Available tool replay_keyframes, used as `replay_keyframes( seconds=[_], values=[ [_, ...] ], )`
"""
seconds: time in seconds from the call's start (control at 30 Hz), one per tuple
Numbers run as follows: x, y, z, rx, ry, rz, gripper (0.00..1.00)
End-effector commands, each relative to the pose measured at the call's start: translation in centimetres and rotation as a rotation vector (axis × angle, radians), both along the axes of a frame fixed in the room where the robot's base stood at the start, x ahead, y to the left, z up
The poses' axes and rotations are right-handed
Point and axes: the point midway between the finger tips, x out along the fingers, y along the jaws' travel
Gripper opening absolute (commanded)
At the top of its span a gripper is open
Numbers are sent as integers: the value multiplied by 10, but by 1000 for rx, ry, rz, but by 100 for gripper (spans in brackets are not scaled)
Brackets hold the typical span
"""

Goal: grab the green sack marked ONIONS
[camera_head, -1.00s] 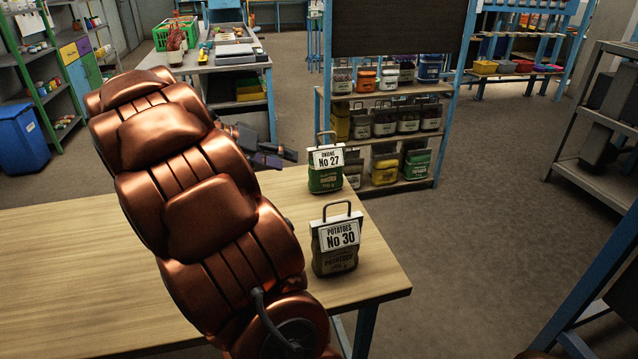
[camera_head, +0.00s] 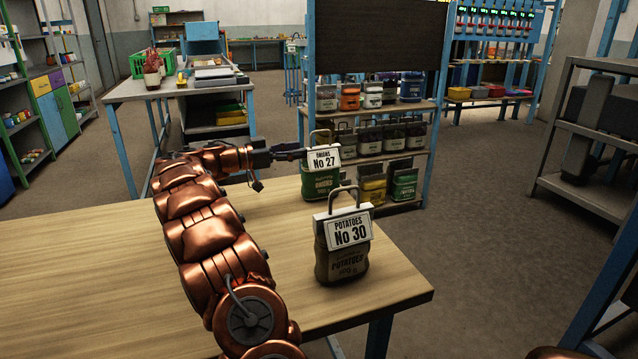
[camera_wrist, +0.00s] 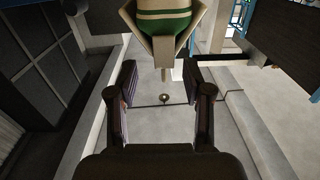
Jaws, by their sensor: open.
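The green sack marked ONIONS (camera_head: 320,184) stands upright near the table's far right edge, with a white tag reading No 27 (camera_head: 323,160) and a dark handle above it. My gripper (camera_head: 296,154) is just left of the tag, at about its height; whether it touches cannot be told. In the wrist view my gripper (camera_wrist: 165,95) is open with nothing between its fingers. A green-and-cream rounded thing (camera_wrist: 165,20) in a tan bracket shows at the top there; I cannot tell whether it is the sack.
A brown POTATOES sack (camera_head: 341,264) tagged No 30 stands nearer on the wooden table (camera_head: 110,265). A shelf rack (camera_head: 425,150) with several sacks and cans stands behind. The table's left part is clear. Open floor (camera_head: 490,240) lies to the right.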

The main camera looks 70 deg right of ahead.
Motion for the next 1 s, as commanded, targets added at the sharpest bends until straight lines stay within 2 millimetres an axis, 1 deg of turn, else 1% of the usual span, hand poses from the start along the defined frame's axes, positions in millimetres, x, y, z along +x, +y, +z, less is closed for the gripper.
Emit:
replay_keyframes(
  seconds=[0.07, 0.3, 0.47, 0.57, 0.8, 1.0],
  values=[
    [-1, -1, -4, 0, 0, 0, 50],
    [-16, -16, -4, 1, -1, 0, 50],
    [-22, -23, -4, 2, -1, 0, 50],
    [-29, -30, -4, 3, 0, -2, 50],
    [-51, -54, -5, 3, 0, -3, 50],
    [-54, -58, -5, 2, 1, 1, 50]
  ],
)
